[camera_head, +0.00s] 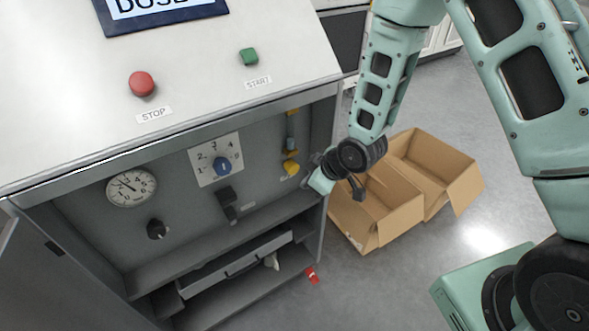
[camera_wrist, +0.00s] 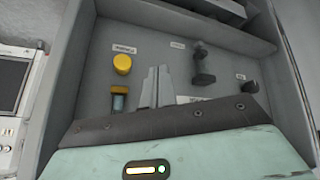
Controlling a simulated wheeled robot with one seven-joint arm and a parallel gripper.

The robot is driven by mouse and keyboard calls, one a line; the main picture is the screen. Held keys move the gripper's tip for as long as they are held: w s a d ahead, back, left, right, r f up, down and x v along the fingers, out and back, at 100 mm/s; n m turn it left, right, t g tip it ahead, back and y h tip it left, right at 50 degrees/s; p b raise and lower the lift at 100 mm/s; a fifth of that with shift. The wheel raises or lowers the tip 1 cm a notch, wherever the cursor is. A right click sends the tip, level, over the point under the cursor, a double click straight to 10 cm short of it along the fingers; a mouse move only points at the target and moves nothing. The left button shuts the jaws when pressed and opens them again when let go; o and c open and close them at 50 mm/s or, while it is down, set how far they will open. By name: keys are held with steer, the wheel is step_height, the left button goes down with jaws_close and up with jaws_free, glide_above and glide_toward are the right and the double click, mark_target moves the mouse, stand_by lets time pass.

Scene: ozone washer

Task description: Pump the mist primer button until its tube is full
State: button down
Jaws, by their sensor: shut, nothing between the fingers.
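The yellow round primer button (camera_head: 290,167) sticks out of the washer's recessed grey panel. Just above it is a short bluish tube (camera_head: 291,129) with a yellow part at its lower end; its fill level is too small to read. My gripper (camera_head: 321,180) is at the right edge of the recess, beside the button. In the wrist view the panel appears upside down, with the button (camera_wrist: 122,64) at upper left and the tube (camera_wrist: 118,103) below it. There my fingers (camera_wrist: 155,72) are shut and empty, right of the button and apart from it.
The panel also holds a gauge (camera_head: 131,187), a blue dial (camera_head: 222,166), a black switch (camera_head: 228,198) and a black knob (camera_head: 156,229). Red stop (camera_head: 141,84) and green start (camera_head: 249,56) buttons sit on top. Open cardboard boxes (camera_head: 407,207) stand on the floor at right.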

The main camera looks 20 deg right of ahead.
mark_target(291, 167)
steer(key=w+d+f+n+t+y, duration=0.1)
steer(key=d+f, duration=0.3)
steer(key=f, duration=0.3)
steer(key=shift+d+f+t+y, duration=0.25)
steer(key=shift+f+t+y, duration=0.05)
steer(key=shift+f+t, duration=0.1)
steer(key=shift+w, duration=0.2)
steer(key=w+a, duration=0.2)
steer(key=w, duration=0.6)
steer(key=shift+w+a, duration=0.15)
steer(key=shift+a, duration=0.2)
steer(key=shift+w, duration=0.1)
stand_by(1.4)
steer(key=shift+w+a, duration=0.15)
steer(key=shift+w, duration=0.1)
